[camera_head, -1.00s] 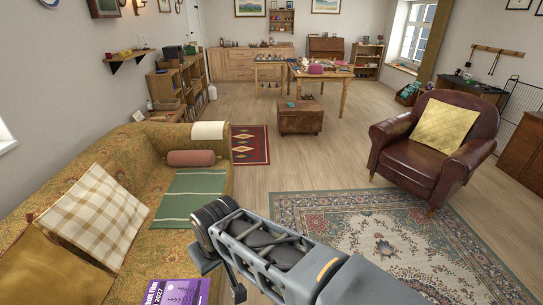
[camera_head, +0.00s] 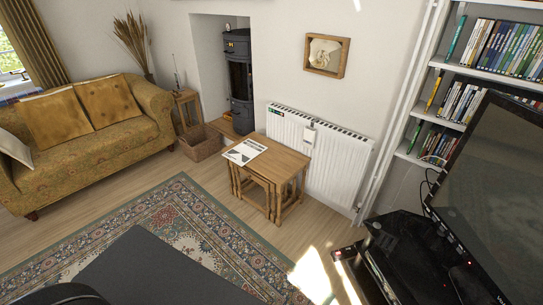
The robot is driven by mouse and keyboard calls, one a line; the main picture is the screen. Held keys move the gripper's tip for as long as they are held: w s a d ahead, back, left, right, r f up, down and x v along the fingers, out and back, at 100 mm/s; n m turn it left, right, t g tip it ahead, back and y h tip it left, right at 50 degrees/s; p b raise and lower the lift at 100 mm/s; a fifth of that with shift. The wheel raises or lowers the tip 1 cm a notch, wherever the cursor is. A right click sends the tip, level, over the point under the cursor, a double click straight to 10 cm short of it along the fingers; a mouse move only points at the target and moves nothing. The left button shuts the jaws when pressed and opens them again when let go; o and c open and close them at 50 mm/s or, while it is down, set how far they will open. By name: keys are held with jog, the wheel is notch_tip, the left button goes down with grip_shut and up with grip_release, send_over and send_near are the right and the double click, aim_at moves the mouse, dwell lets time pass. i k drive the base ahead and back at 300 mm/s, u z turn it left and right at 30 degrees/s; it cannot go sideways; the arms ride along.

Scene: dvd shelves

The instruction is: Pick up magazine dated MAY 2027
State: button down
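A white magazine or paper (camera_head: 244,151) with dark print lies flat on the small wooden nesting table (camera_head: 282,160). Its print is too small to read, so I cannot tell its date. No other magazine is clear in this view. My gripper is not visible. A dark grey surface and a black rounded shape fill the lower left; I cannot tell what they are.
A patterned rug (camera_head: 165,213) covers the floor before the table. A mustard sofa (camera_head: 85,145) stands left, a basket (camera_head: 202,143) and black stove (camera_head: 238,82) behind. A radiator (camera_head: 318,155) backs the table. A television (camera_head: 490,190) and DVD shelves (camera_head: 480,75) stand right.

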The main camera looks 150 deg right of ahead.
aim_at(242, 154)
jog(key=z, duration=5.15)
jog(key=i, duration=0.7)
jog(key=u, duration=0.4)
jog(key=i, duration=1.35)
jog(key=u, duration=1.1)
jog(key=i, duration=0.45)
jog(key=u, duration=0.2)
